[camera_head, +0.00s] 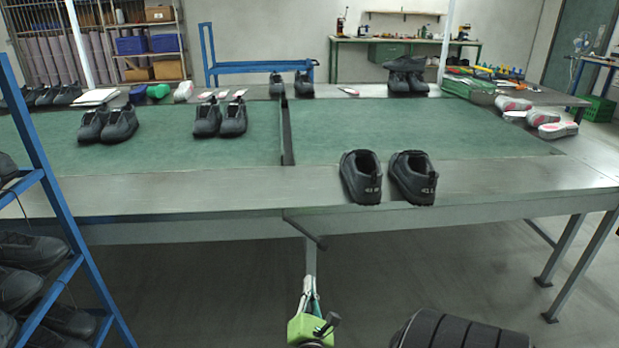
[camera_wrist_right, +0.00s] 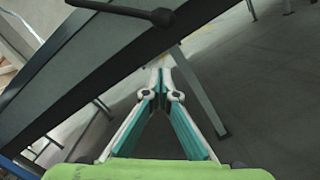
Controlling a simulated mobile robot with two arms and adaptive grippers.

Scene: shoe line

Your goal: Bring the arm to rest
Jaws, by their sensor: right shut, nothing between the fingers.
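My right gripper (camera_head: 309,290) shows at the bottom middle of the head view, in front of and below the near edge of the table. In the right wrist view my right gripper (camera_wrist_right: 160,78) has its fingertips together with nothing between them. The steel table (camera_head: 480,186) fills the middle of the head view, and its edge also shows in the right wrist view (camera_wrist_right: 95,72), close beside the fingers. A pair of black shoes (camera_head: 361,178) stands on the table near its front edge, above and to the right of the gripper. My left gripper is not in view.
A blue rack (camera_head: 47,160) with black shoes stands at the left. More shoe pairs (camera_head: 220,119) stand on the green mats (camera_head: 170,148). Pink-soled shoes (camera_head: 550,124) lie at the right. The floor (camera_head: 210,290) under the table is mostly clear around the table legs (camera_head: 583,265).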

